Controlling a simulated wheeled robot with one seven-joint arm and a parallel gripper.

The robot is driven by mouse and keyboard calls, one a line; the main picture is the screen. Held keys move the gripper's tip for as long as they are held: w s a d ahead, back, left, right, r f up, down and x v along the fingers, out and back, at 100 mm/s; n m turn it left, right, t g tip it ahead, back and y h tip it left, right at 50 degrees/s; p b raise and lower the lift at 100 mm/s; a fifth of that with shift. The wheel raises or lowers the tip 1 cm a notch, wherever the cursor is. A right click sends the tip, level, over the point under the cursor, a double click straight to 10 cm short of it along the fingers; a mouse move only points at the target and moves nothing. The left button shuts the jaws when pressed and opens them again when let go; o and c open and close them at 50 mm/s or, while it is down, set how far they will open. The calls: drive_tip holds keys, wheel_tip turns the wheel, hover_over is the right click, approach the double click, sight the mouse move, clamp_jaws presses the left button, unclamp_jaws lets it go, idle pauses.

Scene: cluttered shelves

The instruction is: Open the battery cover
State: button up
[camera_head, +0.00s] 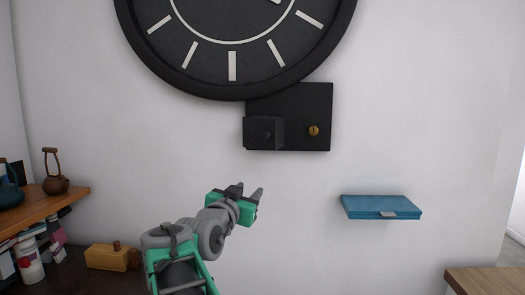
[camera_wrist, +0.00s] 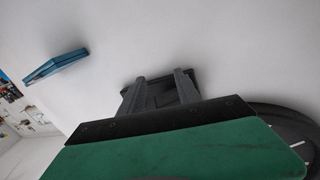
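A dark plate (camera_head: 300,101) is fixed to the wall just under a large black clock (camera_head: 236,89). A dark box-shaped part (camera_head: 263,133) stands out at the plate's lower left, with a small dark knob on its front. It looks like the battery cover and appears shut. A brass knob (camera_head: 313,130) sits on the plate's right side. My gripper (camera_head: 247,191) is below the box, apart from it, with its fingers spread and nothing between them. In the wrist view the open fingers (camera_wrist: 160,88) overlap the dark plate and box, whose details are partly hidden.
A blue box-like shelf (camera_head: 380,207) is on the wall to the right of my gripper. A wooden shelf (camera_head: 62,203) with a brown pot (camera_head: 56,185) is at the left. A yellow-brown block (camera_head: 106,257) lies below it. The wall between is bare.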

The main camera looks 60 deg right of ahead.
sight(265, 136)
wheel_tip(265, 136, up, 10)
drive_tip(key=s+a+n+h, duration=0.1)
drive_tip(key=s+n+h, duration=0.2)
drive_tip(key=n+h, duration=0.15)
drive_tip(key=shift+m, duration=0.25)
drive_tip(key=p+x, duration=0.1)
drive_tip(key=x, duration=0.3)
drive_tip(key=p+x, duration=0.1)
drive_tip(key=x, duration=0.2)
drive_tip(key=shift+w+d+r, duration=0.2)
drive_tip(key=shift+d+r, duration=0.05)
drive_tip(key=shift+r, duration=0.1)
drive_tip(key=shift+c, duration=0.3)
clamp_jaws()
